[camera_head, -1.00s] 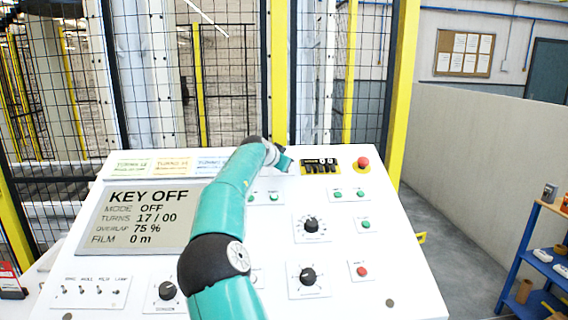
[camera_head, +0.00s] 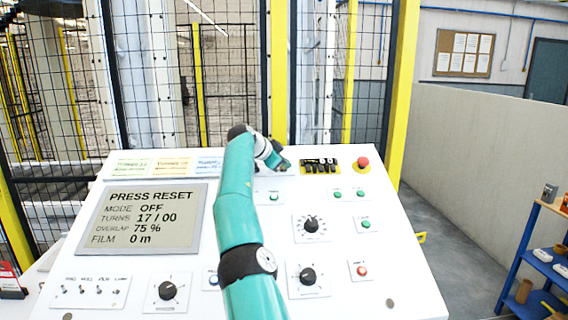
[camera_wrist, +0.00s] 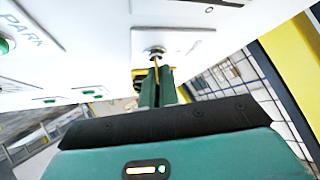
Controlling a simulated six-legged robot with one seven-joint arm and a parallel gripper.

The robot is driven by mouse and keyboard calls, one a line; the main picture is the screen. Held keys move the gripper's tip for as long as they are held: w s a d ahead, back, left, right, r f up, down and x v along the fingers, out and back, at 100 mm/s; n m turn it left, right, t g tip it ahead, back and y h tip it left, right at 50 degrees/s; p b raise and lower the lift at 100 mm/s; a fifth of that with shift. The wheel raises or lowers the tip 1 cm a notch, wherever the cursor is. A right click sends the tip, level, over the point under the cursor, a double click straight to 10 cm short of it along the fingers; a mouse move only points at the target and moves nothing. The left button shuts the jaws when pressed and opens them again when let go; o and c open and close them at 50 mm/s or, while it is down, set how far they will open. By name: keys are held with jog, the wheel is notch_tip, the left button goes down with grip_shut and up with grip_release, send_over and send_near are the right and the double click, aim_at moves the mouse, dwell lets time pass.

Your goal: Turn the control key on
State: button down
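The control panel (camera_head: 335,265) is a white sloped console. Its display (camera_head: 148,219) reads PRESS RESET, MODE OFF, TURNS 17 / 00. In the wrist view, a round metal key switch (camera_wrist: 155,52) sits on a white plate, with a thin brass-coloured key (camera_wrist: 155,63) standing out of it. My gripper (camera_wrist: 157,80) is at the key, its narrow green fingers close together around the key's outer end. In the head view my gripper (camera_head: 284,165) is at the panel's upper middle, left of the black-and-yellow block, and the key is hidden there.
A red button (camera_head: 363,162) on a yellow base is right of the black-and-yellow counter block (camera_head: 320,166). Green buttons and black knobs (camera_head: 311,225) lie below. A fence (camera_head: 230,75) stands behind the panel. A blue shelf (camera_head: 535,265) is at right.

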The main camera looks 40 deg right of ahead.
jog(key=c, duration=2.1)
grip_release()
jog(key=o, duration=0.4)
jog(key=v, duration=1.3)
jog(key=shift+a+r, duration=0.2)
jog(key=shift+a, duration=0.1)
